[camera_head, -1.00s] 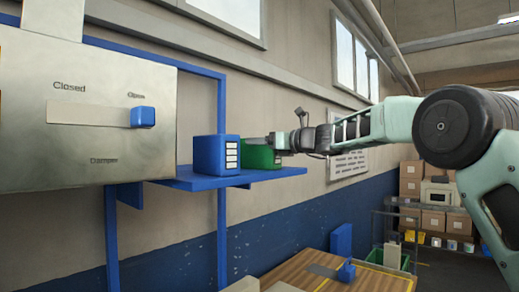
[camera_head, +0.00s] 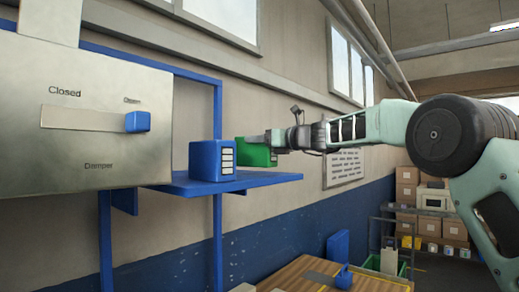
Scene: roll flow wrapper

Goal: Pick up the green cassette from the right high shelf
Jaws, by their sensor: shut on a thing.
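The green cassette (camera_head: 256,153) is a box with a pale label strip, over the right part of the blue high shelf (camera_head: 262,181). Its underside now shows a gap above the shelf, so it hangs a little above the surface. My gripper (camera_head: 265,140) reaches in from the right and is shut on the cassette near its upper part. The fingertips are small and partly merge with the cassette. A blue cassette (camera_head: 206,168) with a white label stands upright on the shelf, left of the green one and partly in front of it.
A metal damper panel (camera_head: 85,110) with a blue slider knob (camera_head: 138,122) is at the left. A blue post rises behind the blue cassette. Below are a wooden table (camera_head: 300,275) and a green crate (camera_head: 388,263). Free air lies above and right of the shelf.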

